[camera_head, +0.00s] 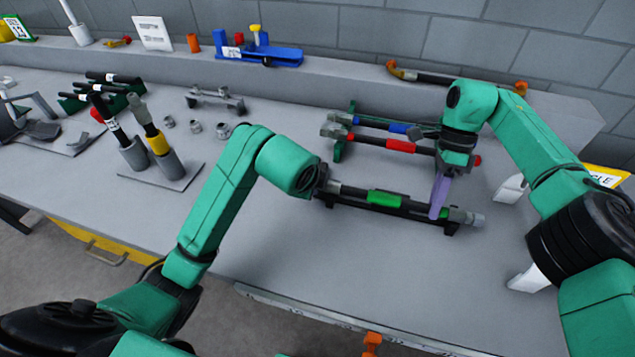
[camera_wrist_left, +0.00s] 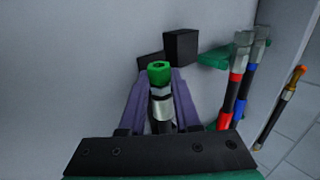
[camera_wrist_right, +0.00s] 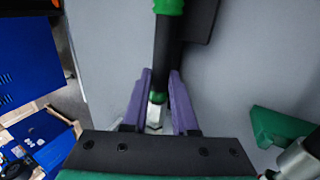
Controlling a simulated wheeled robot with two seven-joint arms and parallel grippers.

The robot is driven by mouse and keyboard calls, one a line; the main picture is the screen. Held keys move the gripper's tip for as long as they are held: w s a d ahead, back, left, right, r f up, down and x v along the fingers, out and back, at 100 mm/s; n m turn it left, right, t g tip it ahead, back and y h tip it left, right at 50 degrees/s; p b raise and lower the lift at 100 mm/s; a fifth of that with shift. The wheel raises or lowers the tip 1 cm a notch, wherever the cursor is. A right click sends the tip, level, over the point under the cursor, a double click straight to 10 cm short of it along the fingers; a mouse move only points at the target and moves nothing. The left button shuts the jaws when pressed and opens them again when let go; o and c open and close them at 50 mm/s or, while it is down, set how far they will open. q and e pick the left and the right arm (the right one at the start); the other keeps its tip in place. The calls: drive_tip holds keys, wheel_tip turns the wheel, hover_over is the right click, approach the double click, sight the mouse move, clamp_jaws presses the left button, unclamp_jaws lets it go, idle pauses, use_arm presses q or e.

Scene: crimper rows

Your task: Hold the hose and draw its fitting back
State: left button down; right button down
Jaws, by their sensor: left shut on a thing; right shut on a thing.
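The black hose with a green sleeve (camera_head: 385,198) lies across a low black holder near the front of the bench. A grey metal fitting (camera_head: 465,216) is at its right end. My right gripper (camera_head: 438,205) has its purple fingers shut on the hose close to that fitting; the right wrist view shows a green band and a metal hex part (camera_wrist_right: 155,113) between the fingers. My left gripper (camera_wrist_left: 161,85) is shut on the hose's left end, around a silver collar (camera_wrist_left: 161,107). My left wrist hides most of that end in the head view.
Hoses with blue (camera_head: 391,126) and red (camera_head: 400,146) sleeves lie in a green rack just behind. A stand (camera_head: 160,172) with upright tools is to the left, beside loose metal rings. The bench front is clear.

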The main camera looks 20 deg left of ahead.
use_arm(q)
drive_tip(key=shift+w+a+r, duration=0.15)
drive_tip(key=shift+a, duration=0.25)
use_arm(e)
drive_tip(key=shift+s+f, duration=0.25)
drive_tip(key=shift+s, duration=0.1)
use_arm(q)
drive_tip(key=shift+a, duration=0.6)
drive_tip(key=c, duration=0.5)
unclamp_jaws()
drive_tip(key=shift+a, duration=0.1)
drive_tip(key=shift+c, duration=0.2)
